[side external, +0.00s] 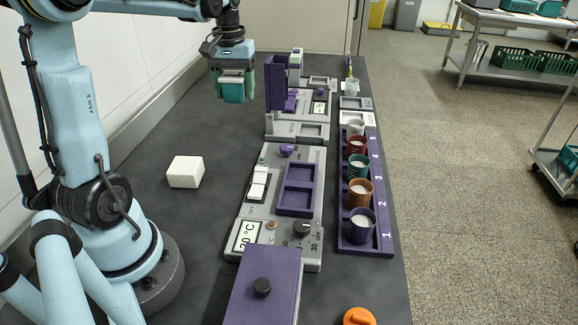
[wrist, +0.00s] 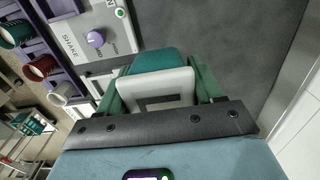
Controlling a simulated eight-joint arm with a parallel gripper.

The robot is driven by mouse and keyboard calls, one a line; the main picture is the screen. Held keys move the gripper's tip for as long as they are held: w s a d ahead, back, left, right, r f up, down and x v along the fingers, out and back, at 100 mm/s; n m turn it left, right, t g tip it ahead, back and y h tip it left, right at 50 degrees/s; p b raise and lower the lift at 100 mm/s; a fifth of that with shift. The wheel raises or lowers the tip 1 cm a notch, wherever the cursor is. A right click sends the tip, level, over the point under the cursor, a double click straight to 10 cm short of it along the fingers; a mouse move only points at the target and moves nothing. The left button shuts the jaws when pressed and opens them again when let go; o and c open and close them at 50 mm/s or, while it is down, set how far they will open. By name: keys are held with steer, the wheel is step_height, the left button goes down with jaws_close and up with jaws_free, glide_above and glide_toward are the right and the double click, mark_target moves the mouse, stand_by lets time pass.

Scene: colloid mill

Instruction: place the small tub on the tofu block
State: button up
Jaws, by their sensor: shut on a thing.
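The tofu block (side external: 185,172) is a plain white block on the dark table, left of the grey machine panels, with nothing on top of it. My gripper (side external: 234,88) has green fingers and is raised above the table, beyond the tofu block and to its right in the side view. It is shut on a teal thing, taken as the small tub (side external: 232,92), with a pale part above it between the fingers. In the wrist view the tub (wrist: 155,62) shows teal behind a pale square plate. The tofu block is out of the wrist view.
Several coloured cups stand in a numbered purple rack (side external: 370,243) on the right. A grey panel (side external: 315,225) with knobs and a purple tray lies mid-table. A tall purple post (side external: 276,83) stands right beside my gripper. The table around the tofu block is clear.

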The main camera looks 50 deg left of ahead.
steer(key=s+d, duration=1.2)
glide_above(184, 165)
step_height(184, 165, down, 7)
steer(key=shift+a+f, duration=0.1)
steer(key=shift+f, duration=1.95)
steer(key=shift+f, duration=0.1)
steer(key=o, duration=1.2)
steer(key=shift+c, duration=0.2)
